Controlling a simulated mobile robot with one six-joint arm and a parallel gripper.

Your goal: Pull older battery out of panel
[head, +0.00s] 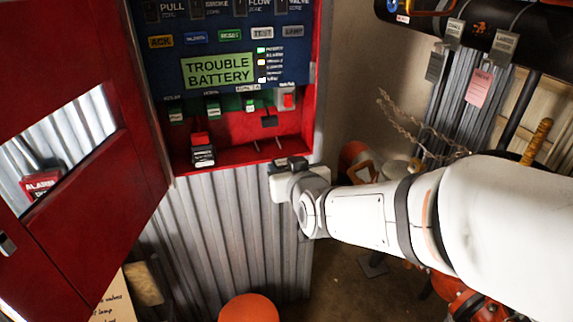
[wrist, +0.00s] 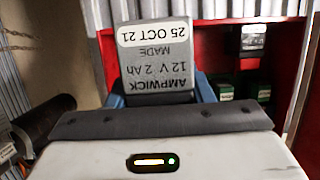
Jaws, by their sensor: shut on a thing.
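A grey battery (wrist: 158,60) stands between the blue fingers of my gripper (wrist: 160,92) in the wrist view. Its label reads upside down: AMPWICK 12 V 2 Ah, MADE 25 OCT 21. In the head view my gripper (head: 285,170) is at the lower right front edge of the red panel (head: 240,155), mostly hidden by my wrist. I cannot tell whether the held battery still touches the panel floor. A second battery (head: 203,156) stands at the left of the panel's bottom compartment; it also shows in the wrist view (wrist: 252,42), its label too small to read.
Loose dark leads (head: 266,146) hang in the compartment. The display (head: 218,70) reads TROUBLE BATTERY. The red door (head: 100,190) stands open at left. An orange round top (head: 248,308) is below the panel.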

